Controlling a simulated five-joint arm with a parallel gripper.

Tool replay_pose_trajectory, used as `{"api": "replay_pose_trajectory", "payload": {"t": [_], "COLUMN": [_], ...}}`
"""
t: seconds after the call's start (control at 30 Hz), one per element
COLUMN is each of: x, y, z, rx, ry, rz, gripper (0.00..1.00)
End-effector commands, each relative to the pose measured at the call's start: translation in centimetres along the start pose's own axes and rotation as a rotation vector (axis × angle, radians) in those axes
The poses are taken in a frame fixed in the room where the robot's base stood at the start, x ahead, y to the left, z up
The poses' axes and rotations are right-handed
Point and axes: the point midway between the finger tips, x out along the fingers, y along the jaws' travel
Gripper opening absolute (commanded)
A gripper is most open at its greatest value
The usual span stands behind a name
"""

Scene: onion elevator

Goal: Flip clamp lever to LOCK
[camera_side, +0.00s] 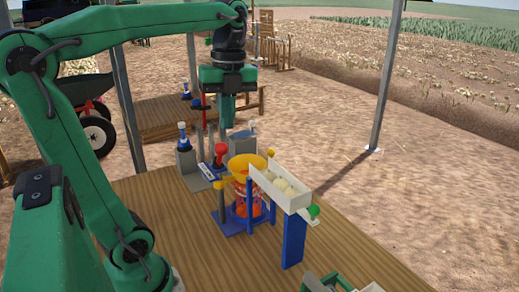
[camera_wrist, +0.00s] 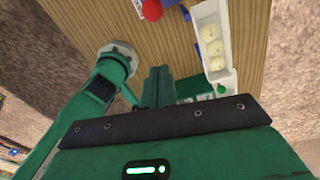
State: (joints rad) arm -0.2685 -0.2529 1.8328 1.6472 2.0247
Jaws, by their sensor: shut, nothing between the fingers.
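The clamp lever appears to be the one with a red ball knob (camera_side: 221,149), beside a yellow-orange funnel ring (camera_side: 247,163) over an orange net bag (camera_side: 250,197). A small blue-and-white label plate (camera_side: 207,171) sits left of the knob; its words are too small to read. My gripper (camera_side: 228,125) is shut and empty, pointing down above and behind the red knob, apart from it. In the wrist view my closed fingers (camera_wrist: 158,85) show in the middle, and a red ball (camera_wrist: 152,9) shows at the top edge. The lever's exact position is hard to tell.
A white trough (camera_side: 281,189) of pale onions with a green knob (camera_side: 314,211) stands right of the funnel on a blue post (camera_side: 293,240). Grey blocks with blue bottles (camera_side: 184,139) stand behind left. The wooden table's (camera_side: 160,215) front left is clear.

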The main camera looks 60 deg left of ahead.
Motion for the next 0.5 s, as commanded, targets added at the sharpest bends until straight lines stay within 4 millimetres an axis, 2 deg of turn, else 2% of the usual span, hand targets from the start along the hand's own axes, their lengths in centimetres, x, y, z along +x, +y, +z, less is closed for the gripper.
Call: {"api": "replay_pose_trajectory", "payload": {"t": [0.5], "x": [0.29], "y": [0.0], "z": [-0.02], "rx": [0.002], "ry": [0.0], "rz": [0.001], "gripper": [0.0]}}
